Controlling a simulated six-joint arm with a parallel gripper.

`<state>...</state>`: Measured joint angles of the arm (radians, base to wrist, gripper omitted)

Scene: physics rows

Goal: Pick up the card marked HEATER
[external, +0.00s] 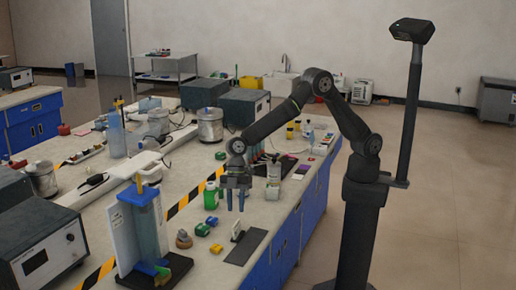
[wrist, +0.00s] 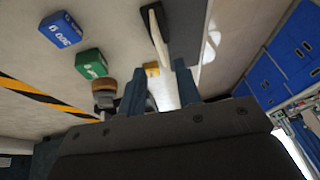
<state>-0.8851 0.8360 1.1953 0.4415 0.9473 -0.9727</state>
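A small pale upright card (external: 237,229) stands by the dark mat near the bench's front edge in the external view. No HEATER marking is legible, so I cannot tell whether it is the named card. In the wrist view a thin pale edge, likely this card (wrist: 151,19), rises from a dark base at the top. My gripper (external: 236,207) points down above the bench, just above and behind the card. Its two fingers (wrist: 159,77) are spread apart, with no object visibly held between them.
Blue (wrist: 60,29), green (wrist: 91,63) and yellow (wrist: 152,69) blocks and a brown round piece (external: 183,239) lie nearby. The dark mat (external: 246,247) is bare. A clear column on a black base (external: 155,275) stands left. Bottles and boxes stand behind my gripper.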

